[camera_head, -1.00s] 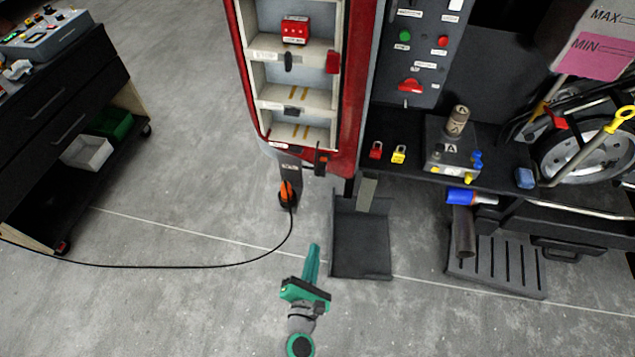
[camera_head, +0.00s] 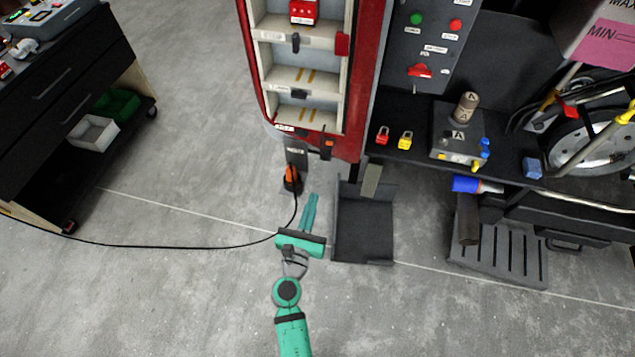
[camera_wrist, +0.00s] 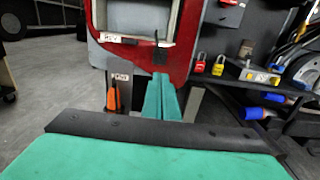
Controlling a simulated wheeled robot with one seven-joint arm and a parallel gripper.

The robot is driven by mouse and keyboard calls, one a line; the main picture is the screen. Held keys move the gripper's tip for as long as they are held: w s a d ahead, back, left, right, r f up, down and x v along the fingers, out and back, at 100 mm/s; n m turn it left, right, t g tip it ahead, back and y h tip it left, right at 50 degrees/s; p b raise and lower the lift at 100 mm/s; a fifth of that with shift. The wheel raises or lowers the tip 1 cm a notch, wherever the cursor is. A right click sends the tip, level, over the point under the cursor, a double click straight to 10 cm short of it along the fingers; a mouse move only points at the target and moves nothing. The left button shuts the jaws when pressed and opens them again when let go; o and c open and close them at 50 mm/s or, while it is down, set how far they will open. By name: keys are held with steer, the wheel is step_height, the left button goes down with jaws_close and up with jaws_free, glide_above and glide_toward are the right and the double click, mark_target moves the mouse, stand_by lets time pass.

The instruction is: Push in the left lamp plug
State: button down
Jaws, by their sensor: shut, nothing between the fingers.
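The red-framed coach panel (camera_head: 368,95) stands ahead, with pale shelf-like recesses (camera_head: 292,75). Small black plug-like parts sit on its ledges, one at the upper ledge (camera_head: 295,42) and one lower (camera_head: 298,94). I cannot tell which is the left lamp plug, or how deep either sits. An orange plug (camera_head: 292,180) with a black cable is at the panel's lower left foot; it also shows in the wrist view (camera_wrist: 115,98). My green gripper (camera_head: 311,200) is shut and empty, low in front of the panel, right of the orange plug and apart from it. Its fingers (camera_wrist: 160,85) point at the panel's lower edge.
A black cable (camera_head: 180,246) runs across the floor to the left. A dark floor tray (camera_head: 363,255) lies right of my gripper. A black cart (camera_head: 60,110) stands at left. A dark bench (camera_head: 400,165) with padlocks is at right.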

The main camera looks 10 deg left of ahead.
mark_target(326, 158)
steer(key=w, duration=1.3)
steer(key=shift+w+d, duration=0.15)
steer(key=shift+d, duration=0.1)
